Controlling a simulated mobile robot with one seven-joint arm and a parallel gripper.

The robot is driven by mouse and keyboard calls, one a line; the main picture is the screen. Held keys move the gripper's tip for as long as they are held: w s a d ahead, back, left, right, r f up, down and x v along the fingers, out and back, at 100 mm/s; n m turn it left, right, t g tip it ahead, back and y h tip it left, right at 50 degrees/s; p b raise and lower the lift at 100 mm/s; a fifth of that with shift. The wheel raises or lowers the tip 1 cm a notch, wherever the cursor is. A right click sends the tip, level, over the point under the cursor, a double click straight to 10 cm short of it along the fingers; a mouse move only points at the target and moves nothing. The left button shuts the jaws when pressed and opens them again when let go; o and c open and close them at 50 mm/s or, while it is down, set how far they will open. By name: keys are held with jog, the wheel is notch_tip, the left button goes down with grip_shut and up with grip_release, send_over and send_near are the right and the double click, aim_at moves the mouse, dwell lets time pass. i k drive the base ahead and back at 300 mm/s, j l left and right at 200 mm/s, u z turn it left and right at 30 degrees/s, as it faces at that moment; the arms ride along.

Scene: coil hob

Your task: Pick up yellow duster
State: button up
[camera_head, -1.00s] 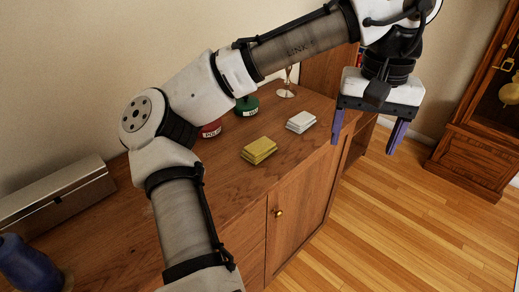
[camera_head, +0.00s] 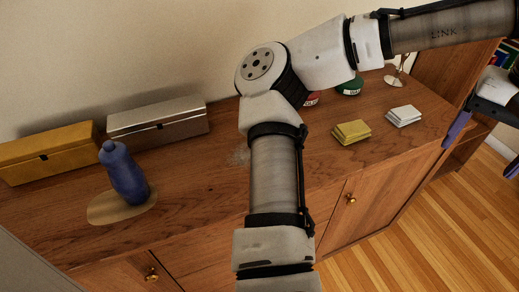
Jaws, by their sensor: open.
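The yellow duster (camera_head: 351,132) lies folded in a small stack on the wooden sideboard, right of my forearm. A white folded cloth (camera_head: 403,116) lies just to its right, apart from it. My gripper (camera_head: 484,153) is at the right edge of the view, partly cut off. Its blue fingers are spread and empty, beyond the front edge of the sideboard and well to the right of the yellow duster.
The sideboard (camera_head: 200,205) also bears a yellow box (camera_head: 45,152), a silver box (camera_head: 158,122) and a blue bottle (camera_head: 123,172) on a pale patch. Red and green tins (camera_head: 350,86) stand behind the duster, partly hidden by my arm. A greyish dusty spot (camera_head: 239,156) lies left of my arm.

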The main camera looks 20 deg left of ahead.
aim_at(346, 134)
jog(key=i+l+u, duration=0.3)
jog(key=u, duration=0.15)
jog(key=i+l+u, duration=0.4)
jog(key=l, duration=0.05)
